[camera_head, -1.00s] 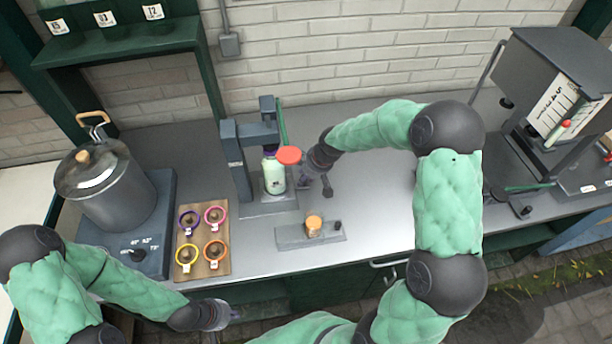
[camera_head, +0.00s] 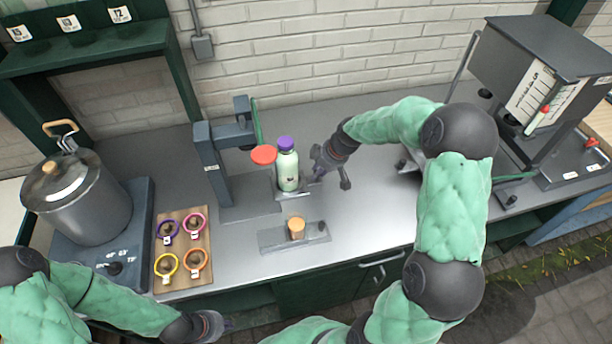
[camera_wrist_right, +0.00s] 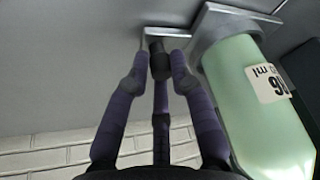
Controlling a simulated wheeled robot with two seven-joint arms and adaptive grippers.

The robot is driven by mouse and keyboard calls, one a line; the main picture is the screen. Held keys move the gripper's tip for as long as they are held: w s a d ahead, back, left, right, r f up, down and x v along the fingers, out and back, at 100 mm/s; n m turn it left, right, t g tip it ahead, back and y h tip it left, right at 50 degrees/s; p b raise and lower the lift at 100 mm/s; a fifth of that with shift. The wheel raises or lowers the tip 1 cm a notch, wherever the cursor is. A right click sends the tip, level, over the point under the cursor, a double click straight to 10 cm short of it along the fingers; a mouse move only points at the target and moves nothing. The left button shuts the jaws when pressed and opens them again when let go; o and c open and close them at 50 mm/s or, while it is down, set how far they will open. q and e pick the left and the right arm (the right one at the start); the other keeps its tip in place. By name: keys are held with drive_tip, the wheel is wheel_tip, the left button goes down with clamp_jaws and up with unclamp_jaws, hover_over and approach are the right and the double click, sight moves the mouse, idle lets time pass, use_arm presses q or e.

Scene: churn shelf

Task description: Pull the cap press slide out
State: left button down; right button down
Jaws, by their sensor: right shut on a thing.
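The grey cap press (camera_head: 209,165) stands on the counter, with a green lever ending in a red knob (camera_head: 263,155). Its slide (camera_head: 283,194) reaches out to the right of the press and bears a pale green bottle (camera_head: 288,172) with a purple cap (camera_head: 285,143). The bottle stands upright, clear of the press head. My right gripper (camera_head: 320,173) is beside the bottle. In the right wrist view its fingers (camera_wrist_right: 158,70) are shut on the slide's dark knob (camera_wrist_right: 158,62), with the bottle (camera_wrist_right: 250,105) alongside. My left gripper (camera_head: 218,325) hangs low at the counter's front; its fingers are unclear.
A small grey fixture (camera_head: 270,240) with an orange-tan piece (camera_head: 296,228) lies in front of the press. A wooden board (camera_head: 200,276) with several coloured rings and a pot (camera_head: 80,198) are left. A large grey machine (camera_head: 535,75) stands right. Bare counter lies between.

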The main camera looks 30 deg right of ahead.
drive_tip(key=shift+s+d, duration=0.2)
drive_tip(key=shift+d, duration=0.5)
drive_tip(key=c, duration=1.1)
unclamp_jaws()
drive_tip(key=shift+a, duration=0.1)
drive_tip(key=shift+r, duration=0.1)
drive_tip(key=v, duration=1.1)
drive_tip(key=shift+s+r, duration=0.15)
drive_tip(key=shift+r, duration=0.2)
